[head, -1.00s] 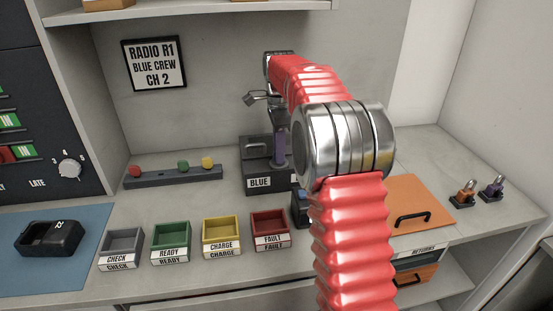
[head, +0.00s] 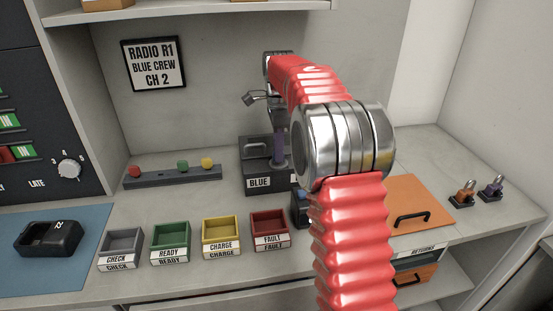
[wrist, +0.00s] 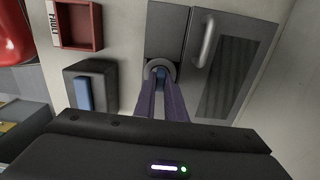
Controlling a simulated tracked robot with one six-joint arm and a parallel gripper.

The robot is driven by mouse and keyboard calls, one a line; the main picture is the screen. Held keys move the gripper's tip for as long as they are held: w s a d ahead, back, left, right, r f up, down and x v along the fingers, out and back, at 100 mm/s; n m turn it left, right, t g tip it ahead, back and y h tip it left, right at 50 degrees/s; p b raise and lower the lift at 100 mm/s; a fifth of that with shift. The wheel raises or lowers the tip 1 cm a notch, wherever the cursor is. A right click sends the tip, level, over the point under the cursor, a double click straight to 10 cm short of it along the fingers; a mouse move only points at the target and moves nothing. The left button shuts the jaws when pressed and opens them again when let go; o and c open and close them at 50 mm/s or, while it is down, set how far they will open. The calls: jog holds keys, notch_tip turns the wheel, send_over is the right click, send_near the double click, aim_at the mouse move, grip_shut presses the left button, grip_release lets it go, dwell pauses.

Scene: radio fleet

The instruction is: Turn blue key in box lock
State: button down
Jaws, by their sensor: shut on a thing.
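The dark lock box (head: 258,184), labelled BLUE, stands against the back wall; its lid has a grey handle, also seen in the wrist view (wrist: 206,42). A round grey lock collar (wrist: 171,66) sits on the box. The blue key (wrist: 160,73) shows as a small blue piece inside that collar, between my fingertips. My gripper (wrist: 163,90) is shut on it, with its purple fingers reaching to the collar. In the head view the fingers come down onto the box. The fingers hide most of the key, and I cannot tell its turn angle.
A dark block with a blue part (wrist: 84,92) stands beside the box, near the red FAULT tray (head: 269,230). Yellow, green and grey trays continue left.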

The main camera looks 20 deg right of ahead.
jog(key=m, duration=0.5)
jog(key=shift+m, duration=0.3)
jog(key=m, duration=0.5)
jog(key=shift+m, duration=0.3)
dwell(0.3)
jog(key=c, duration=1.7)
grip_release()
jog(key=shift+c, duration=0.2)
